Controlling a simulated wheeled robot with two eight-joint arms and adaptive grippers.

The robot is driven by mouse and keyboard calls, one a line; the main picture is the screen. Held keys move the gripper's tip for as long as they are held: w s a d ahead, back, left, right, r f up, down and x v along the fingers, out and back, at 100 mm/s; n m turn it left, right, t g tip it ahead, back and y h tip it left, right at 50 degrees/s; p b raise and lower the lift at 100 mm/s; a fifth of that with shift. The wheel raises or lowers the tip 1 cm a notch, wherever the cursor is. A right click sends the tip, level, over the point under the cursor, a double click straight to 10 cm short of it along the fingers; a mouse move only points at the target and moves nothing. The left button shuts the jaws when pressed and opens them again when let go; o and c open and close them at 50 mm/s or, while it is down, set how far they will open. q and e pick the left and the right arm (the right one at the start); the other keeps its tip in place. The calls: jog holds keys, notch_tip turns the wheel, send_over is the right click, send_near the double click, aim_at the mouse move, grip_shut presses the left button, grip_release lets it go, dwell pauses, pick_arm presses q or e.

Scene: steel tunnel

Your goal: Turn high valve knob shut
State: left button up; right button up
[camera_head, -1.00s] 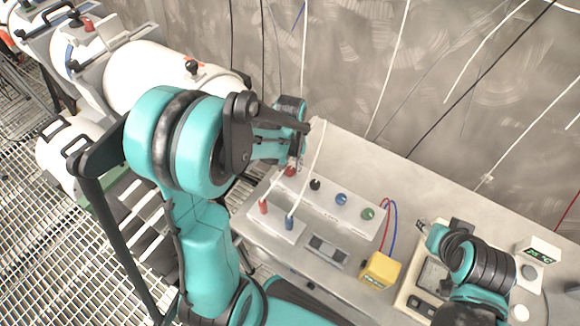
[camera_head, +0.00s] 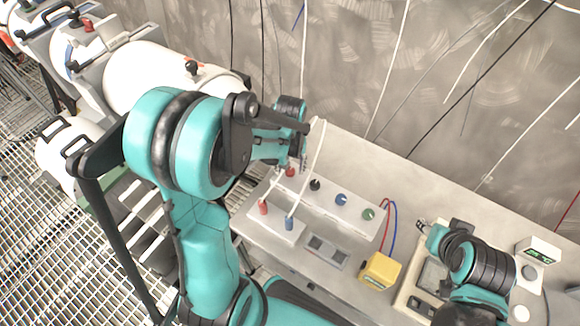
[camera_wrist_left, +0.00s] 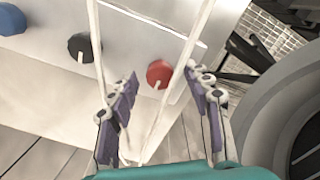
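A white box on the bench carries a row of knobs: a red knob (camera_head: 290,171), a black knob (camera_head: 315,185), a blue knob (camera_head: 341,199) and a green knob (camera_head: 368,213). Which one is the high valve knob cannot be read. My left gripper (camera_head: 298,160) is over the box's left end, at the red knob. In the left wrist view its fingers (camera_wrist_left: 165,88) are apart, with the red knob (camera_wrist_left: 159,73) showing between them; no contact can be seen. The black knob (camera_wrist_left: 82,46) is left of the fingers. My right gripper (camera_head: 424,229) is small at the lower right; its fingers are unclear.
A yellow box (camera_head: 381,270), a grey switch panel (camera_head: 327,250) and a green-lit display (camera_head: 538,253) stand on the bench (camera_head: 455,200). The wall is behind.

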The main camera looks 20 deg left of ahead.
aim_at(290, 173)
pick_arm(q)
notch_tip(290, 173, up, 12)
dwell(0.6)
jog(key=shift+s, duration=0.1)
jog(key=s+d+r+m+t, duration=0.2)
jog(key=s+d+m+t, duration=0.2)
jog(key=s+t, duration=0.3)
jog(key=shift+s+d+m, duration=0.2)
jog(key=shift+s+m, duration=0.5)
jog(key=shift+s, duration=0.55)
dwell(1.2)
